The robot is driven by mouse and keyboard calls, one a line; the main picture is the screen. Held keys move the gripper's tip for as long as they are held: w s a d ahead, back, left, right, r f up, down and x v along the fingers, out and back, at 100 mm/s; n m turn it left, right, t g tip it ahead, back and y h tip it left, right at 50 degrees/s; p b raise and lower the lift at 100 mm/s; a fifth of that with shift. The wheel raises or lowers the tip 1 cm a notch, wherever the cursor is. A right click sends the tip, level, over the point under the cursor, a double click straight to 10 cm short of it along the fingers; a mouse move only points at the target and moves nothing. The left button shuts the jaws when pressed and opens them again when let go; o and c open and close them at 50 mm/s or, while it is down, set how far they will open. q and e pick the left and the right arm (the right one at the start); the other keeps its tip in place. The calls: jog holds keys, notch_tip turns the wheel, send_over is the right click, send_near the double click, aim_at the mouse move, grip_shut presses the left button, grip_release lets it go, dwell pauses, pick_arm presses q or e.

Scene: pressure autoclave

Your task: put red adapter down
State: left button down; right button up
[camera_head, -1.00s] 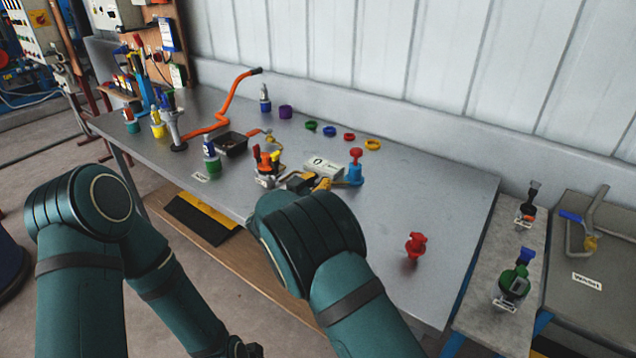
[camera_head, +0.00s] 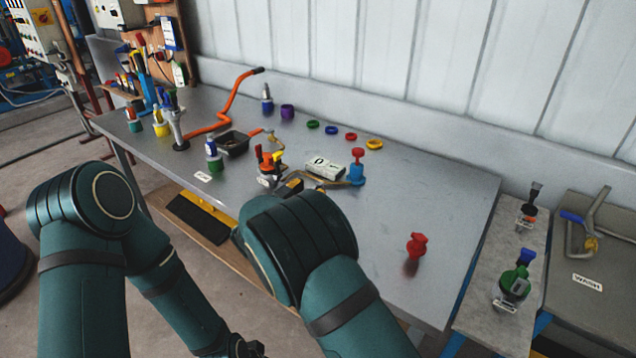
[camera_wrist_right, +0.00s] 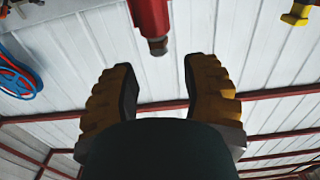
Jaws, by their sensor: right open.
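A red adapter (camera_head: 416,244) is at the right front of the grey workbench (camera_head: 450,205), with a dark patch just below it. I cannot tell whether its base touches the top. A second red piece (camera_head: 358,160) sits on a blue holder (camera_head: 356,175) further back. In the right wrist view my right gripper (camera_wrist_right: 157,75) is open and empty. A red part with a narrower end (camera_wrist_right: 152,25) shows ahead, apart from the fingers; I cannot tell which red piece it is. My left gripper (camera_head: 245,349) is low at the bottom edge, its fingers unclear.
A white labelled box (camera_head: 325,170), an orange-topped device (camera_head: 268,165) and a black tray (camera_head: 233,143) stand on the bench. Several coloured rings (camera_head: 351,136) lie at the back. The right rear top is clear.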

jog(key=v, duration=0.7)
jog(key=shift+p, duration=0.3)
jog(key=shift+s+a, duration=0.1)
